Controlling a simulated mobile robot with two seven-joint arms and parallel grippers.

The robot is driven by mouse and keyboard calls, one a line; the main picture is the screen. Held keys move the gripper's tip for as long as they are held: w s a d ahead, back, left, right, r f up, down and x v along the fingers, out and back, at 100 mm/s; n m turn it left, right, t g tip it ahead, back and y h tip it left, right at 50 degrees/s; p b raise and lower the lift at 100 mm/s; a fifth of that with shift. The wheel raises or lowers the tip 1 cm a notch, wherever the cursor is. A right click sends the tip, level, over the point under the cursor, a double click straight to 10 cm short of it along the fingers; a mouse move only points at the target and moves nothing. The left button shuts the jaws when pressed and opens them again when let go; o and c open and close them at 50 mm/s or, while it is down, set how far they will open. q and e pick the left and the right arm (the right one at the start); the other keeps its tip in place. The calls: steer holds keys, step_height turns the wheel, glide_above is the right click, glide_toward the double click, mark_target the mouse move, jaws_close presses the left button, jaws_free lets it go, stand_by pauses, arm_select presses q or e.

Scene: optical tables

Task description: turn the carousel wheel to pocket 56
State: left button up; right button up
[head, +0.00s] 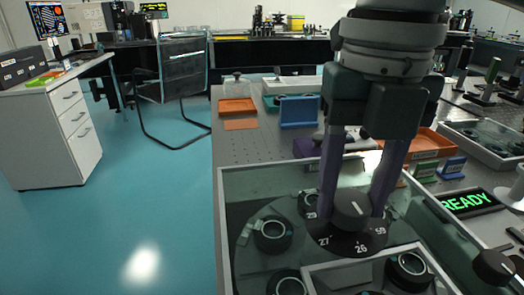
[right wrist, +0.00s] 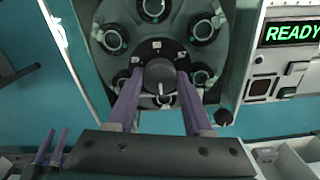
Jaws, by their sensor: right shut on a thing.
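The carousel wheel (head: 262,222) is a dark disc with ringed pockets under a clear cover, in a grey-framed case. It also shows in the right wrist view (right wrist: 195,60). Its dark round knob (head: 352,209) has a white pointer line and stands on a black dial (head: 340,240) with labels that look like 29, 27, 26 and 59. My right gripper (head: 353,208) reaches down from above, shut on the knob, one finger at each side. In the right wrist view the knob (right wrist: 159,78) sits between the fingertips. My left gripper (right wrist: 55,146) shows only there, lower left, its purple fingers apart and empty.
A sign (head: 467,203) reads READY in green, right of the case. A small black knob (head: 494,267) is at the lower right. Orange trays (head: 238,106) and a blue holder (head: 299,112) stand behind on the perforated table. Open floor lies left.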

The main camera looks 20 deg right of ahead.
jaws_close()
stand_by(0.3)
